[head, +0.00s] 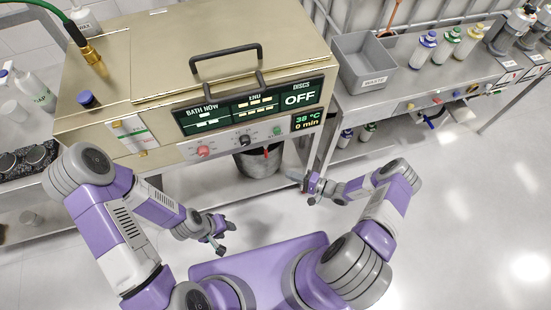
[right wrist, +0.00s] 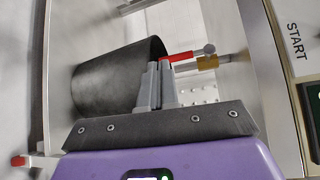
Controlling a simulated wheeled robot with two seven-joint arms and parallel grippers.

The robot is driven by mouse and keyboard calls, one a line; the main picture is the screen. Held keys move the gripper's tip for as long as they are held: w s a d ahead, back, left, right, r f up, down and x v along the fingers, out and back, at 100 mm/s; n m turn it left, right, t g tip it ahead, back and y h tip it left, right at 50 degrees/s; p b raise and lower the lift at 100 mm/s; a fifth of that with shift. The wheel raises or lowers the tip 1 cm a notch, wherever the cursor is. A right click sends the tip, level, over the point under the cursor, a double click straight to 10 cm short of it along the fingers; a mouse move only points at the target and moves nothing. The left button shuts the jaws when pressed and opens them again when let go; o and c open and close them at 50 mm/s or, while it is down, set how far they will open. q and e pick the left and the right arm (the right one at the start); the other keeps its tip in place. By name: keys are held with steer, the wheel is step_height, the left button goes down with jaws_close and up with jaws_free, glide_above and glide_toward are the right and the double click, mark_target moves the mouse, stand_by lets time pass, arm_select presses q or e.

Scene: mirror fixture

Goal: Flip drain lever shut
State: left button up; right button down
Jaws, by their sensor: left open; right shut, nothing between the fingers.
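The drain lever has a red handle (right wrist: 178,57) on a brass valve (right wrist: 208,63) in the right wrist view. The handle appears roughly in line with the valve body. It also shows as a small red piece (head: 266,151) under the bath's front in the head view. My right gripper (right wrist: 158,66) is shut and empty. Its fingertips appear close to the handle's free end in the wrist view; I cannot tell whether they touch. In the head view my right gripper (head: 296,176) is below and right of the lever. My left gripper (head: 221,244) is open and empty, low at centre-left.
A dark bucket (head: 259,163) stands under the valve and also shows in the right wrist view (right wrist: 112,80). The steel bath (head: 150,62) overhangs it, with a panel reading OFF (head: 298,99). A side bench (head: 430,85) stands right. The floor at right is clear.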

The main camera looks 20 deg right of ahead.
mark_target(266, 151)
steer(key=w+d+m+t+h, duration=0.1)
steer(key=w+d+t+h, duration=0.1)
steer(key=d+t, duration=0.2)
steer(key=shift+d+f, duration=0.15)
steer(key=shift+d, duration=0.75)
steer(key=shift+a, duration=0.1)
steer(key=s+a+b+x, duration=0.1)
steer(key=a+b+x, duration=0.1)
steer(key=x, duration=1)
steer(key=shift+a+b, duration=0.35)
steer(key=shift+b, duration=0.3)
steer(key=shift+s+f, duration=0.1)
